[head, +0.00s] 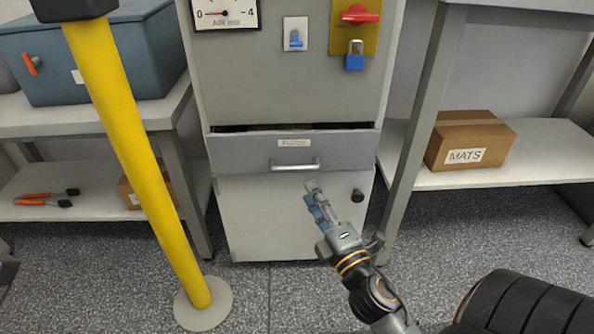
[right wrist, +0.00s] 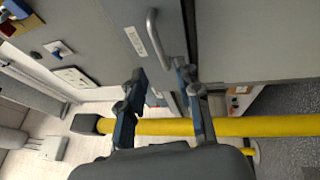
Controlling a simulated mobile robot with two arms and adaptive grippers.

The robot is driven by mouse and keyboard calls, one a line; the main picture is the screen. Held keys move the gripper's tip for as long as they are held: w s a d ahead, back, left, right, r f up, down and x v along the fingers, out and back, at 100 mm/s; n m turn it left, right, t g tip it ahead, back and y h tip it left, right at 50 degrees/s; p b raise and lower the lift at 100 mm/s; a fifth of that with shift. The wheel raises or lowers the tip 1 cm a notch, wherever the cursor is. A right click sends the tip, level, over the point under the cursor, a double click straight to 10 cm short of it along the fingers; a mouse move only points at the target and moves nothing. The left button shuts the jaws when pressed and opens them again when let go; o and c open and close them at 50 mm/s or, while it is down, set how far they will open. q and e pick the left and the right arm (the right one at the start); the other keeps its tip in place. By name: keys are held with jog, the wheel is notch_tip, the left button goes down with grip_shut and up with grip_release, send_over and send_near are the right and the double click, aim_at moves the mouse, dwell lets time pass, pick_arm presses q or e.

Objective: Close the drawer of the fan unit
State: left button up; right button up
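The fan unit is a grey cabinet (head: 290,75) in the middle of the head view. Its drawer (head: 240,152) stands a little out, with a dark gap along its top edge. The drawer has a small label and a metal bar handle (head: 295,166). My right gripper (head: 311,192) is just below and in front of the handle, apart from it. In the right wrist view my right gripper (right wrist: 160,72) has its fingers apart with nothing between them, and the handle (right wrist: 158,40) shows beyond the fingertips. My left gripper is not in view.
A yellow post (head: 135,150) on a round base stands at front left; it also crosses the right wrist view (right wrist: 265,127). A blue padlock (head: 355,56) and red switch (head: 360,14) sit above the drawer. Shelves flank the cabinet; the right one holds a MATS box (head: 470,138).

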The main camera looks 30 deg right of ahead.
aim_at(297, 170)
jog(key=x, duration=0.7)
jog(key=shift+w, duration=0.25)
grip_shut()
